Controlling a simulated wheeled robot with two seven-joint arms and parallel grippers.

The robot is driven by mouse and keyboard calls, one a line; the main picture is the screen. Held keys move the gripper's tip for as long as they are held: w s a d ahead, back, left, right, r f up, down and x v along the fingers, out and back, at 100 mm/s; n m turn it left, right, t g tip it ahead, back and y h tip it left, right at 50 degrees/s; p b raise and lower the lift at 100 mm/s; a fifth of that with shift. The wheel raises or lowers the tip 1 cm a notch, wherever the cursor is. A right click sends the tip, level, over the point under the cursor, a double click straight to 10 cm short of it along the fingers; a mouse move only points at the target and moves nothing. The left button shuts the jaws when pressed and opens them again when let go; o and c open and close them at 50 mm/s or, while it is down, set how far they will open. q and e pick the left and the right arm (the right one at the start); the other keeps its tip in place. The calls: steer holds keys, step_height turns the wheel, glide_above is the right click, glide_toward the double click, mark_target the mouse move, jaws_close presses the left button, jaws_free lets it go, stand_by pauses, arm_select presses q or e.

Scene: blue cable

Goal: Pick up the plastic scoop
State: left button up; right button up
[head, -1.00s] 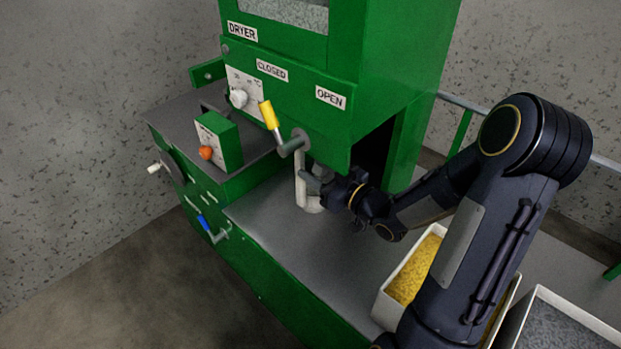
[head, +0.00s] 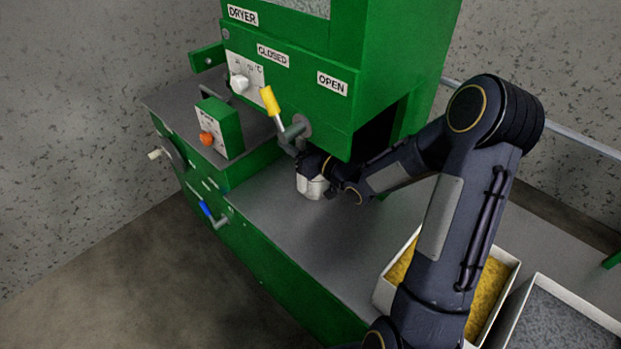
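The white plastic scoop (head: 312,187) is on the grey work surface below the lever of the green dryer. Its lower part shows, and its upper part is hidden behind my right gripper. My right gripper (head: 303,163) is at the top of the scoop, touching or nearly touching it. Its fingers are dark and mostly hidden, so I cannot tell whether they are closed on the scoop. My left gripper is out of view.
The green dryer (head: 290,95) overhangs the scoop, with a yellow-handled lever (head: 270,101) just above the gripper. A white bin of yellow pellets (head: 486,292) and a bin of grey pellets (head: 560,325) stand at right. The grey work surface (head: 300,240) in front is clear.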

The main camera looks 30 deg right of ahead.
jaws_close()
steer(key=shift+r, duration=0.1)
